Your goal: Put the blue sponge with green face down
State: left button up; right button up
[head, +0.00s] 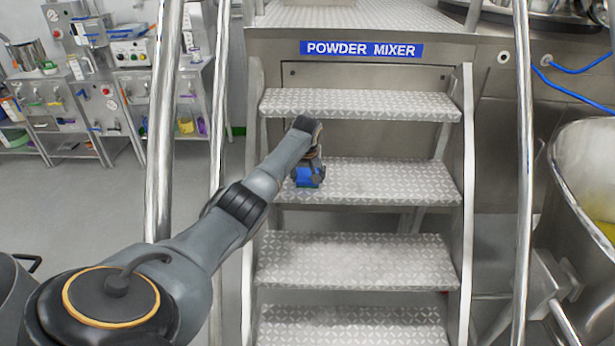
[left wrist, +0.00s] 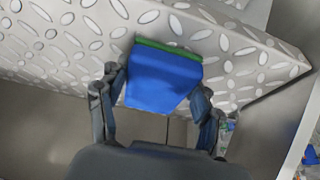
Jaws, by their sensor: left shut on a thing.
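The blue sponge with green face (head: 308,177) is between the fingers of my left gripper (head: 308,172), at the second step from the top of the metal stairs. In the left wrist view the sponge (left wrist: 163,78) shows its blue body towards me and its green face along the far edge, against the patterned tread. My left gripper (left wrist: 160,108) is shut on it, one finger on each side. The sponge looks very near or touching the tread (head: 400,182); I cannot tell which. My right gripper is not in view.
Metal handrails (head: 524,150) rise on both sides of the stairs. Another tread (head: 370,104) lies above, and more treads (head: 350,260) lie below. A steel vessel (head: 585,190) stands at the right. Workbenches with equipment (head: 130,80) stand at the back left. The right part of the sponge's tread is clear.

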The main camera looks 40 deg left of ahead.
pick_arm(q)
jog(key=shift+s+d+f, duration=0.15)
jog(key=shift+s+f, duration=0.05)
jog(key=shift+f, duration=0.25)
jog(key=o, duration=1.3)
jog(key=shift+o, duration=1.2)
jog(key=shift+f, duration=0.2)
jog(key=shift+w+f, duration=0.1)
jog(key=shift+r, duration=0.25)
